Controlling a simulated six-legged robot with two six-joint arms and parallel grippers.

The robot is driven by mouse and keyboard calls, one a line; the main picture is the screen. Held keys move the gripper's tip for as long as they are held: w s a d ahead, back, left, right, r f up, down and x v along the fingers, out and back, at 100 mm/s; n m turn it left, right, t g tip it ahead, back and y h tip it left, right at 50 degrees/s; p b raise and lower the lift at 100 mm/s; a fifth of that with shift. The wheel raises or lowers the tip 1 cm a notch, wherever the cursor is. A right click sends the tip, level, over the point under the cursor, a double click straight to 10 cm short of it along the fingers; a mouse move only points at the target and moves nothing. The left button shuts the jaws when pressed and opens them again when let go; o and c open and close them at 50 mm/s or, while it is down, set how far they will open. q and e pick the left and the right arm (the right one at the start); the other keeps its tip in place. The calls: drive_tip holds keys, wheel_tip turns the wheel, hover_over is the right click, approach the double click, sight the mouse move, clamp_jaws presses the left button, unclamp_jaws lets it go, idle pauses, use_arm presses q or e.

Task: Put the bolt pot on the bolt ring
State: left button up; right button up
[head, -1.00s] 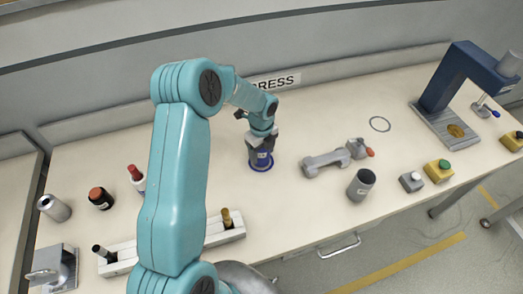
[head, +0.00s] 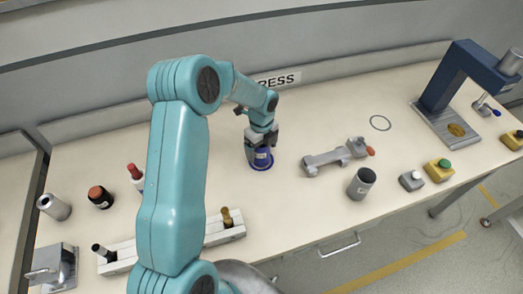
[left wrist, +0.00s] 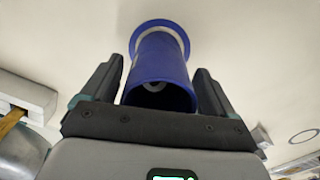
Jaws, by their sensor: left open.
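The bolt pot, a blue cup with a pale label (head: 261,158), stands upright on the bench below my left gripper (head: 262,144). A blue ring (head: 267,168) shows around its foot on the bench. In the left wrist view, I look down into the open mouth of the pot (left wrist: 160,80), with the blue ring (left wrist: 184,38) around its far end. My left gripper is open, one finger on each side of the pot, with gaps visible beside it. The pot's far side is hidden in the head view. My right gripper is not in view.
A dark ring outline (head: 380,123) lies empty on the bench to the right. A grey handled tool (head: 326,161) and a dark cup (head: 361,184) stand right of the pot. A white rack (head: 224,232) is in front. A blue press (head: 447,85) stands at far right.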

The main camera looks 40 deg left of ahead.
use_arm(q)
wheel_tip(320, 180, up, 11)
drive_tip(key=b, duration=0.1)
drive_tip(key=shift+f, duration=0.15)
idle(0.3)
